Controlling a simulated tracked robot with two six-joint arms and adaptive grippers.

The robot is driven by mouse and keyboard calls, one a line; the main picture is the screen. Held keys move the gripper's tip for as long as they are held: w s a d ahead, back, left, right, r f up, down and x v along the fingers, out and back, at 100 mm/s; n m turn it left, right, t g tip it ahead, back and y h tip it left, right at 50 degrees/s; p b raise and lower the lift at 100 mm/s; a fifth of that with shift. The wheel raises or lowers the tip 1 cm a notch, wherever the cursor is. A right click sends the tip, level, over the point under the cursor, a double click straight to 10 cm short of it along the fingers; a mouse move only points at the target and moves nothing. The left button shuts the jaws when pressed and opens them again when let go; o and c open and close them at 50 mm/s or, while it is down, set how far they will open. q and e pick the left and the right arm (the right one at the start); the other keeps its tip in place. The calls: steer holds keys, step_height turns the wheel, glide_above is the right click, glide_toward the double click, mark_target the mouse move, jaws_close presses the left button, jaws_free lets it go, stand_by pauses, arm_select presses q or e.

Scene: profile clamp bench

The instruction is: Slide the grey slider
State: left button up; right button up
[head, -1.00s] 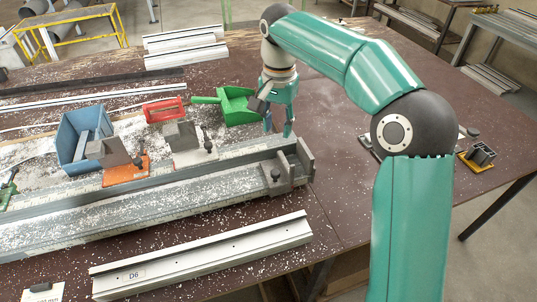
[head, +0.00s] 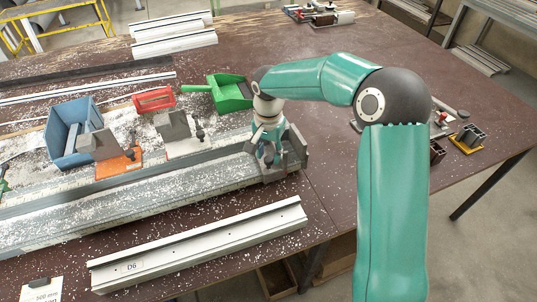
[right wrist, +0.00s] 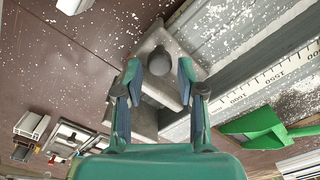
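The grey slider (head: 262,166) sits at the right end of the long metal rail (head: 150,196), beside a grey upright end block (head: 298,146). My right gripper (head: 270,160) points down over the slider and hides part of it. In the right wrist view the slider's round dark knob (right wrist: 158,62) shows between the fingertips of my right gripper (right wrist: 160,78). The fingers are apart, one on each side of the knob, with gaps visible, so the gripper looks open. Whether a finger touches the slider I cannot tell. My left gripper is not in view.
A profile marked D6 (head: 200,247) lies in front.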

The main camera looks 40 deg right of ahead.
steer(key=shift+f, duration=0.85)
steer(key=shift+c, duration=0.2)
jaws_close()
